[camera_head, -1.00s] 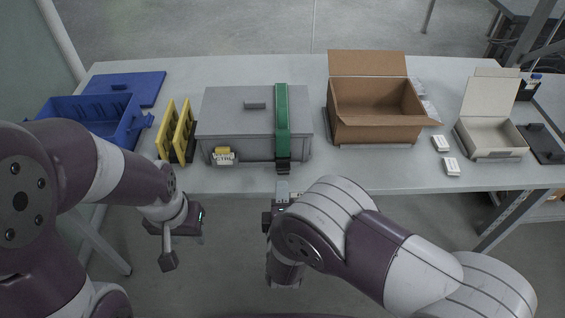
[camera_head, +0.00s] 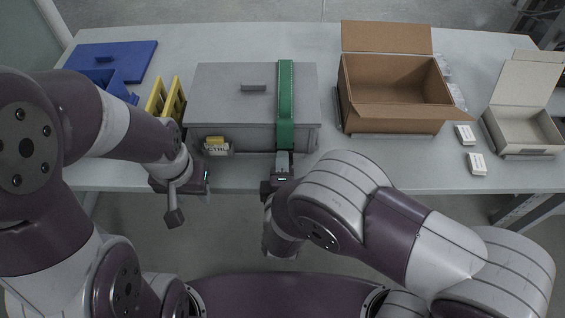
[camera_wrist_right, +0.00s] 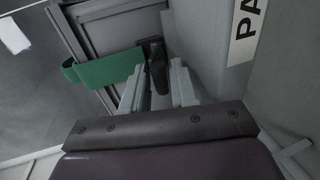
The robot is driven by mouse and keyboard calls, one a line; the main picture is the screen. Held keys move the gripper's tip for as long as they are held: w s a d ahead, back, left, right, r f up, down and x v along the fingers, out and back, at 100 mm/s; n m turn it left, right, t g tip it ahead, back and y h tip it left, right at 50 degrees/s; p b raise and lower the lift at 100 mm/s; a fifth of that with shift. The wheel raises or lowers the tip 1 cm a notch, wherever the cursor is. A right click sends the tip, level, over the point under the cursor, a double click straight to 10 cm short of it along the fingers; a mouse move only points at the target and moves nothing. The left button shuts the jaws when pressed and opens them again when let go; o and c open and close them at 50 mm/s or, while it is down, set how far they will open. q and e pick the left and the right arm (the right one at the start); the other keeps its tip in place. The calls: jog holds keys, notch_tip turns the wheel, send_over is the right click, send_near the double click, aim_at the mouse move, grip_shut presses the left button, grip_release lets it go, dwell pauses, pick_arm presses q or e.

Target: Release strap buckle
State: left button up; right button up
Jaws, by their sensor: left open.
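A green strap (camera_head: 286,105) runs over the closed grey case (camera_head: 230,100) and down its front. Its dark buckle (camera_head: 284,162) hangs at the case's front, near the table's front edge. My right gripper (camera_head: 281,182) is just in front of the buckle. In the right wrist view, its two pale fingers (camera_wrist_right: 157,88) stand apart, with the dark buckle (camera_wrist_right: 154,55) between and just beyond their tips. The green strap (camera_wrist_right: 105,70) shows left of it. I see no clear finger contact. My left gripper (camera_head: 180,200) is open and empty, before the table's front edge at left.
A yellow-marked label tag (camera_head: 216,148) is on the case front. Yellow-and-black racks (camera_head: 165,100) and a blue bin (camera_head: 118,88) stand left. An open cardboard box (camera_head: 395,95), small white boxes (camera_head: 465,135) and an open white carton (camera_head: 525,130) stand right.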

grip_shut()
jog(key=f+t+b, duration=0.2)
jog(key=b, duration=0.1)
jog(key=shift+s, duration=0.1)
jog(key=shift+t+b, duration=0.35)
jog(key=shift+t, duration=0.15)
jog(key=shift+r, duration=0.35)
jog(key=shift+o, duration=1.8)
grip_release()
jog(key=shift+f, duration=0.1)
